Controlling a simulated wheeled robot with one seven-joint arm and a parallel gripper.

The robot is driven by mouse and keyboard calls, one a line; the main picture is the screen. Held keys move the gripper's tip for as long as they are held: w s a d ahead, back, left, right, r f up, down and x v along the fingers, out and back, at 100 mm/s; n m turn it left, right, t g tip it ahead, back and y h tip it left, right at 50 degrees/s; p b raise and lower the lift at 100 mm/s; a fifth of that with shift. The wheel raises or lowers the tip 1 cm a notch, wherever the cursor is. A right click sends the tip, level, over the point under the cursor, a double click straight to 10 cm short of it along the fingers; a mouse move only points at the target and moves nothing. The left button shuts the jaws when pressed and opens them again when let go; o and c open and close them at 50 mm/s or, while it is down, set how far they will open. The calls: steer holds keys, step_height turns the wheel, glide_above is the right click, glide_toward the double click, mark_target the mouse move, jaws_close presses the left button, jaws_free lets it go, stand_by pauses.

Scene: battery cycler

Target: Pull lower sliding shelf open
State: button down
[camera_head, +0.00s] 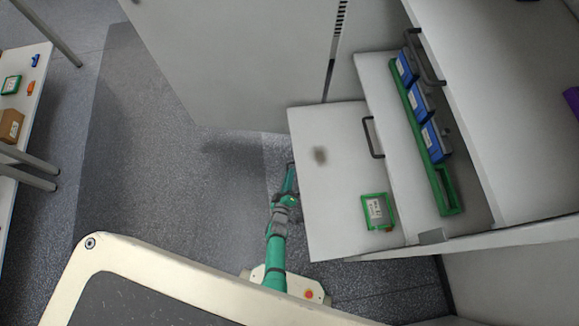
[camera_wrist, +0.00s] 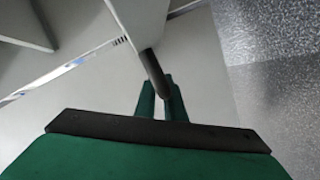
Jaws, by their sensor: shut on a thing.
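The lower sliding shelf (camera_head: 330,200) is a white board standing out of the cabinet to the left, below the other shelves. A green-framed pack (camera_head: 378,212) lies on it near its front corner. My gripper (camera_head: 291,172) is at the shelf's left edge, beyond the end of my green arm. In the wrist view, the green fingers (camera_wrist: 162,92) are shut on a dark handle (camera_wrist: 152,68) fixed to a pale panel edge (camera_wrist: 142,18). The lower handle is hidden in the head view.
The shelf above (camera_head: 468,190) has a dark handle (camera_head: 371,138) and bears a green rack (camera_head: 447,190) with blue modules. A grey cabinet door (camera_head: 240,60) stands behind. A side table (camera_head: 30,95) is far left. The floor (camera_head: 150,150) between is clear.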

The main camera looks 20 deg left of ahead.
steer(key=shift+s+a, duration=0.1)
steer(key=shift+a, duration=0.25)
steer(key=c, duration=1.8)
jaws_free()
steer(key=shift+c, duration=0.2)
steer(key=v, duration=1)
steer(key=shift+s+r, duration=0.2)
steer(key=shift+s, duration=0.2)
steer(key=shift+d, duration=0.1)
